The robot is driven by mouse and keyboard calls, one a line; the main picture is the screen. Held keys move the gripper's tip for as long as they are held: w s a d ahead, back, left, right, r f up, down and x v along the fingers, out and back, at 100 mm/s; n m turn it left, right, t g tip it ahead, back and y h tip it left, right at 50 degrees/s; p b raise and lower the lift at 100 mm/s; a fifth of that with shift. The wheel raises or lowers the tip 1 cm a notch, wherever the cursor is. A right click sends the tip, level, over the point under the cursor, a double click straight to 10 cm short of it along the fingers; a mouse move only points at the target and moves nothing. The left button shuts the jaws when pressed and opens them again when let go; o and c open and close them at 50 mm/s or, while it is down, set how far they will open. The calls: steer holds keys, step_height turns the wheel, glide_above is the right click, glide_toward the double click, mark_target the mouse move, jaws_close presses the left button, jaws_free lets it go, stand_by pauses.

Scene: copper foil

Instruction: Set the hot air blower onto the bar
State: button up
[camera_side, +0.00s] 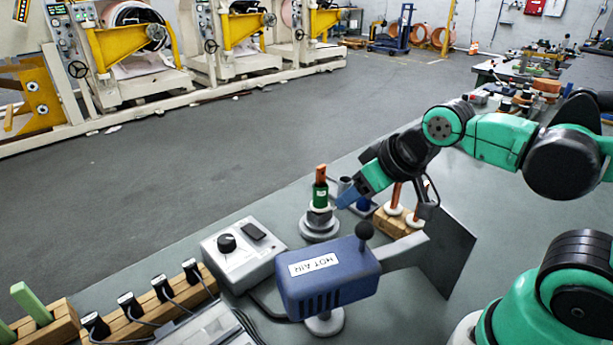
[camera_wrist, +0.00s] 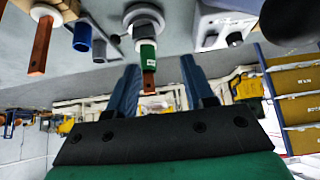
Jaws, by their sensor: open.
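The hot air blower (camera_side: 328,277) is a blue box labelled HOT AIR, with a black ball knob on top and a grey nozzle to the right. It sits on a round stand in the side view. The copper bar (camera_side: 321,172) stands upright in a grey round holder, with a green sleeve (camera_side: 320,194) around it. My gripper (camera_side: 347,197) is open, with blue fingers just right of the bar. In the wrist view, the green sleeve (camera_wrist: 147,55) and copper tip (camera_wrist: 149,83) appear between the open fingers (camera_wrist: 160,75); I cannot tell their depth.
A grey control box (camera_side: 240,253) with a black knob stands left of the blower. A dark upright plate (camera_side: 447,250) is by the nozzle. A wooden block (camera_side: 398,224) holds copper bars with white collars. A wooden rack (camera_side: 150,305) holds black clips at front left.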

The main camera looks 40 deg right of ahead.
steer(key=shift+o, duration=1)
steer(key=shift+r, duration=0.1)
step_height(320, 180, up, 10)
steer(key=n+g+y, duration=0.2)
steer(key=g, duration=0.6)
glide_above(366, 222)
steer(key=shift+d+r, duration=0.2)
steer(key=shift+d, duration=0.15)
step_height(366, 222, down, 5)
steer(key=shift+d+r, duration=0.1)
steer(key=shift+r, duration=0.1)
steer(key=shift+a+f, duration=0.2)
steer(key=shift+f, duration=0.8)
steer(key=shift+a+f, duration=0.15)
steer(key=shift+f, duration=0.8)
steer(key=shift+a+f, duration=0.2)
steer(key=shift+f, duration=0.8)
jaws_close()
